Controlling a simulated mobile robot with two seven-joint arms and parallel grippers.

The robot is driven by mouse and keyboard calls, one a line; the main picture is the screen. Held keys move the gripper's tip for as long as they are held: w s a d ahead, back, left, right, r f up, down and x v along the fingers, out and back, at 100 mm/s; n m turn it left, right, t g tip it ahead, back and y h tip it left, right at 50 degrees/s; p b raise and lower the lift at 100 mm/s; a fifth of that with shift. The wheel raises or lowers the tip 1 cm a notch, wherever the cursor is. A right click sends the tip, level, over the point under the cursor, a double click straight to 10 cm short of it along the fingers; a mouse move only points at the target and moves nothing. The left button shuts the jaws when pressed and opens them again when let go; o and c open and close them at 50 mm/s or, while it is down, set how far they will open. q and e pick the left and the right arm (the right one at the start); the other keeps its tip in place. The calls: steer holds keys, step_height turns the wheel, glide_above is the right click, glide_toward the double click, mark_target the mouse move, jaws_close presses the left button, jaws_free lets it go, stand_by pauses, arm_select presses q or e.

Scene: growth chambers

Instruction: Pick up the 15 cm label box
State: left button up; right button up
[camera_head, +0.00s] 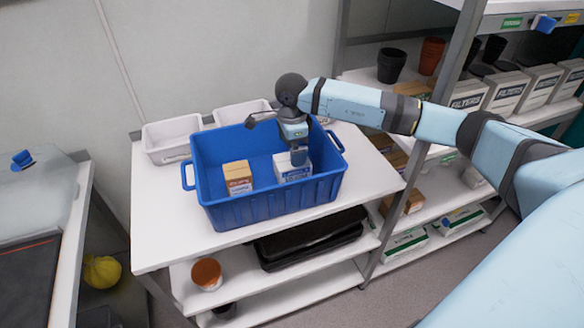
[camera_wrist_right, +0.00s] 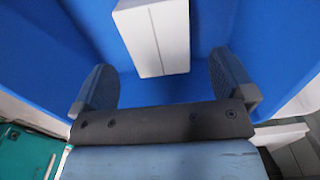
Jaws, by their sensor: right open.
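A blue bin (camera_head: 255,211) stands on the white table and holds two small boxes. One is a tan-topped box (camera_head: 238,177) with an orange-and-white front at the left. The other is a white box (camera_head: 293,172) with blue-grey print to its right. The print is too small to read, so I cannot tell which is the 15 cm label box. My right gripper (camera_head: 299,154) reaches down into the bin over the white box. In the right wrist view, its fingers (camera_wrist_right: 163,62) are open and empty, and the white box (camera_wrist_right: 152,38) shows between and beyond them. My left gripper is out of view.
The bin's walls surround the gripper closely. Two white trays (camera_head: 172,139) (camera_head: 241,112) stand behind the bin. A shelf at right holds pots (camera_head: 391,66) and several filter boxes (camera_head: 507,92). The table's left front (camera_head: 165,235) is clear.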

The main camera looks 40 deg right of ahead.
step_height(320, 180, down, 5)
steer(key=shift+r, duration=0.1)
steer(key=c, duration=1)
